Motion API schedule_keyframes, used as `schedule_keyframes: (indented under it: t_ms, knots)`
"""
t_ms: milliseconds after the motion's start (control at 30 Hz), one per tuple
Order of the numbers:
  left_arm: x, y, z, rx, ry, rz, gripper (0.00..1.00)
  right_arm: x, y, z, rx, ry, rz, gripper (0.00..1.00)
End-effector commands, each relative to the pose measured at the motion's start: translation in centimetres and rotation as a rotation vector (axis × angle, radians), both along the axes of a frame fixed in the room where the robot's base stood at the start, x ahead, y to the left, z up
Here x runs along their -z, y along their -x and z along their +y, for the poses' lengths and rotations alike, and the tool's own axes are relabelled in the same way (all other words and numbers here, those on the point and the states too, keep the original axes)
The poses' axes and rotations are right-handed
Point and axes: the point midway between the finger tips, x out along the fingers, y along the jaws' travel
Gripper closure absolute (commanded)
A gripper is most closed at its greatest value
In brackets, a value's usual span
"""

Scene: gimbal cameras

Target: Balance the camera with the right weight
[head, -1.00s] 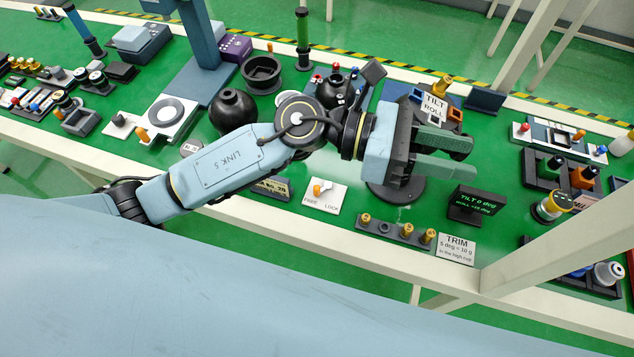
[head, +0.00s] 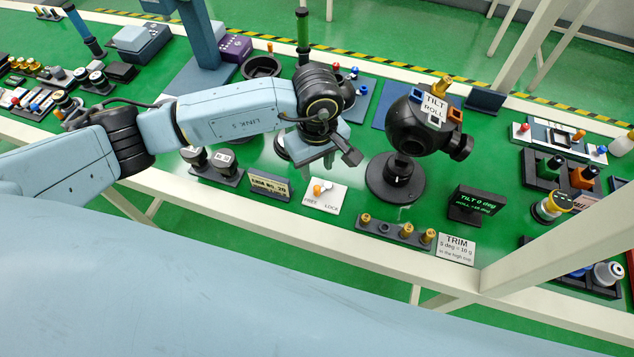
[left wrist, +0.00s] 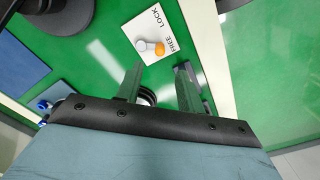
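The black camera (head: 410,125) sits on a round stand, with a TILT ROLL label, a gold weight (head: 442,85) on top and blue and orange cups at its side. A tilt display (head: 474,204) reads TILT 0 deg; its roll line is hard to read. A rack (head: 395,231) holds gold weights (head: 428,237) and has an empty-looking hole. My left gripper (head: 325,160) points down left of the camera, its fingers mostly hidden. In the left wrist view, the gripper (left wrist: 158,80) is open and empty, near the FREE/LOCK plate (left wrist: 165,22). My right gripper is out of view.
The FREE/LOCK plate (head: 324,196) has an orange-tipped lever, with the tip toward FREE. A TRIM card (head: 456,248) reads 5 deg = 10 g in the high cup. Two dark round pieces stand in a holder (head: 225,174). A white post crosses the right side.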

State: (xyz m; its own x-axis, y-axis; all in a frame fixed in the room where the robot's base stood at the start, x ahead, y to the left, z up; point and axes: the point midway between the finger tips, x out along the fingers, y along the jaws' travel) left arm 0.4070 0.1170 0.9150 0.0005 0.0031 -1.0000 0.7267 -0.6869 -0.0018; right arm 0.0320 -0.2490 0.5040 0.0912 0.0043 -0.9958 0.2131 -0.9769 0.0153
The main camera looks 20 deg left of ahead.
Motion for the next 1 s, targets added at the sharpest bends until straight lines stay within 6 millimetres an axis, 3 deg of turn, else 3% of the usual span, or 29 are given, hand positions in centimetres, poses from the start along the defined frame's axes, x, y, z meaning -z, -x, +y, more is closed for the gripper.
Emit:
schedule_keyframes:
  t_ms: [200, 400, 833, 1000]
  knots:
    - [4.7, 0.1, -0.1, -0.002, 0.003, 0.004, 0.62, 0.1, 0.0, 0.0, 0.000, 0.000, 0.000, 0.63]
    - [7.3, 0.1, -0.1, -0.001, 0.002, 0.002, 0.62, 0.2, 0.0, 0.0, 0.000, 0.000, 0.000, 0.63]
    - [8.1, 0.0, -0.1, -0.001, 0.004, 0.001, 0.64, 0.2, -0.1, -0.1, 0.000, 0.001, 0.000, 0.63]
    - [8.1, 0.0, -0.1, -0.001, 0.004, 0.001, 0.86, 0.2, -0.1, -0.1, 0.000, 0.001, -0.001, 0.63]
